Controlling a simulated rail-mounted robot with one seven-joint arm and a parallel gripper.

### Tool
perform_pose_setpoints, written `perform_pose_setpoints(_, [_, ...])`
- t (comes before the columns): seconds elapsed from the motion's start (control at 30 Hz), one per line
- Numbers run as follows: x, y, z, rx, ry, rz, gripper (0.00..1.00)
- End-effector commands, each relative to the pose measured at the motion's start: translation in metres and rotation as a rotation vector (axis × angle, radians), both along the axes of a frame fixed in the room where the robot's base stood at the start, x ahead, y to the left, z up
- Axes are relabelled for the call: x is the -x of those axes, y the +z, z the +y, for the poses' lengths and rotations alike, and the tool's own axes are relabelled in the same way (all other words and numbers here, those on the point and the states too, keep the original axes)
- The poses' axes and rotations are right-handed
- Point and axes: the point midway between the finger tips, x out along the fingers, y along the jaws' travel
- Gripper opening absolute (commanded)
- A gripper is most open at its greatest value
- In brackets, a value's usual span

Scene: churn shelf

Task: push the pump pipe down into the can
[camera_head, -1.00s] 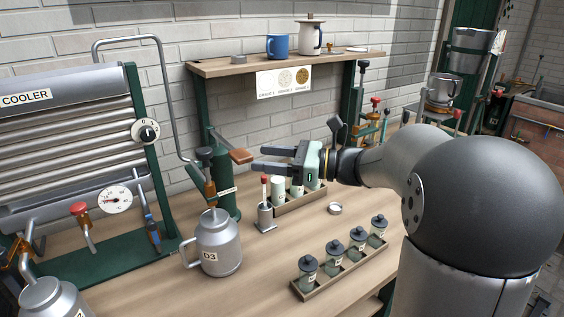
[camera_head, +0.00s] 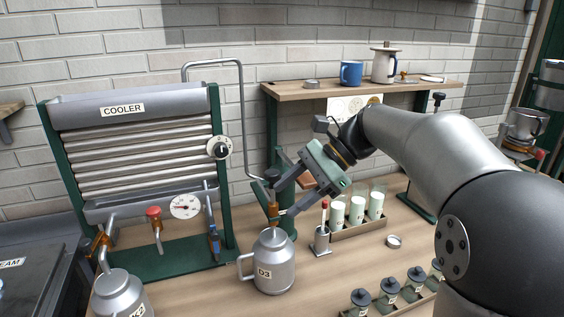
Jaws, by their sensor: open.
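The pump pipe (camera_head: 243,110) is a grey bent tube that rises behind the cooler's right side and comes down to a copper-coloured end piece (camera_head: 273,213). The can (camera_head: 274,266) is a grey metal jug labelled D3, upright on the bench. The end piece is directly over the can's neck; whether it reaches inside I cannot tell. My gripper (camera_head: 278,198) is open and tilted down to the left, its fingertips at the pipe just above the end piece. One finger shows on each side of it in the picture; contact is unclear. My gripper partly hides the green pump body (camera_head: 287,224).
The cooler (camera_head: 140,150) stands left, with a gauge and valves. A red-topped tool in a metal stand (camera_head: 322,240) and a rack of white vials (camera_head: 358,214) are right of the can. Several dark-lidded jars (camera_head: 388,290) stand in front. A shelf (camera_head: 350,88) hangs above.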

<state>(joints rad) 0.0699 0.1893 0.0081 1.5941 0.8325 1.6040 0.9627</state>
Motion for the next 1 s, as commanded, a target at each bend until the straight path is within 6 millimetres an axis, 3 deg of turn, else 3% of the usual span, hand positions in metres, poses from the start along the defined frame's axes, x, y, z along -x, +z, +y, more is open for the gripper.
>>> perform_pose_setpoints(0.03, [0.0, 0.016, 0.017, 0.13, 0.117, -0.069, 0.55])
perform_pose_setpoints(0.1, [-0.002, 0.031, 0.03, 0.322, 0.252, -0.174, 0.55])
perform_pose_setpoints(0.3, [-0.022, 0.103, 0.057, 0.781, 0.482, -0.491, 0.55])
perform_pose_setpoints(0.4, [-0.028, 0.137, 0.068, 0.924, 0.519, -0.608, 0.55])
perform_pose_setpoints(0.53, [-0.03, 0.163, 0.074, 1.024, 0.528, -0.689, 0.55])
perform_pose_setpoints(0.63, [-0.032, 0.165, 0.073, 1.048, 0.529, -0.705, 0.55])
perform_pose_setpoints(0.73, [-0.036, 0.154, 0.071, 1.05, 0.528, -0.705, 0.55])
perform_pose_setpoints(1.0, [-0.054, 0.103, 0.061, 1.047, 0.528, -0.7, 0.55])
